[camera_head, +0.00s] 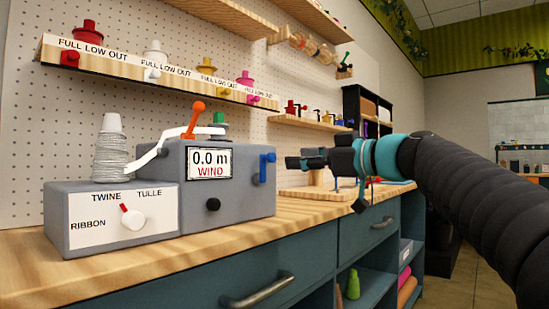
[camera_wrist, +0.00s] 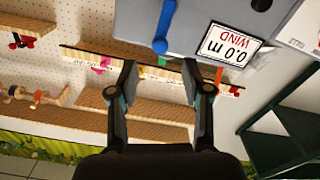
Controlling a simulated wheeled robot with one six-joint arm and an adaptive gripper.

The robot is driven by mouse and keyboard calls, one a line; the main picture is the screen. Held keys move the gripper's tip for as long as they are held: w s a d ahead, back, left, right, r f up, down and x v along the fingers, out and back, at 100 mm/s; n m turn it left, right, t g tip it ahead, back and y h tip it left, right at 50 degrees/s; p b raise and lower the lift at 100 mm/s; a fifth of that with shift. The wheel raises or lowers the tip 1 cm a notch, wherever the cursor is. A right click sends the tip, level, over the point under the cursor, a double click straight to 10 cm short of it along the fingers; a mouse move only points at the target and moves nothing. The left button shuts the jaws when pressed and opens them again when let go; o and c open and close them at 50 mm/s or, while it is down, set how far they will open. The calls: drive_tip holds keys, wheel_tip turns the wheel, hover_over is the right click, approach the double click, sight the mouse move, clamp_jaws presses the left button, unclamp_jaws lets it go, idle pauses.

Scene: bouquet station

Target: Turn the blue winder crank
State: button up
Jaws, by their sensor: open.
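The blue winder crank (camera_head: 265,168) is on the right end of the grey winder box (camera_head: 225,205), beside a display reading 0.0 m WIND (camera_head: 209,163). My gripper (camera_head: 291,162) is just right of the crank in the head view, apart from it in the picture. In the wrist view, which is upside down, my gripper (camera_wrist: 160,80) has its two fingers spread and nothing between them. The blue crank (camera_wrist: 164,25) lies ahead of the gap between the fingertips, with its rounded end toward my gripper. No contact shows.
A grey box with a red-and-white selector knob (camera_head: 132,218) and a white twine cone (camera_head: 112,150) stand at left. An orange lever (camera_head: 194,120) rises above the winder. Wooden shelves (camera_head: 155,72) line the pegboard. The wooden counter's front (camera_head: 180,262) is clear.

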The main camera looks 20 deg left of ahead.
sight(275, 158)
drive_tip(key=p+x, duration=0.1)
drive_tip(key=x, duration=0.7)
drive_tip(key=shift+a, duration=0.1)
clamp_jaws()
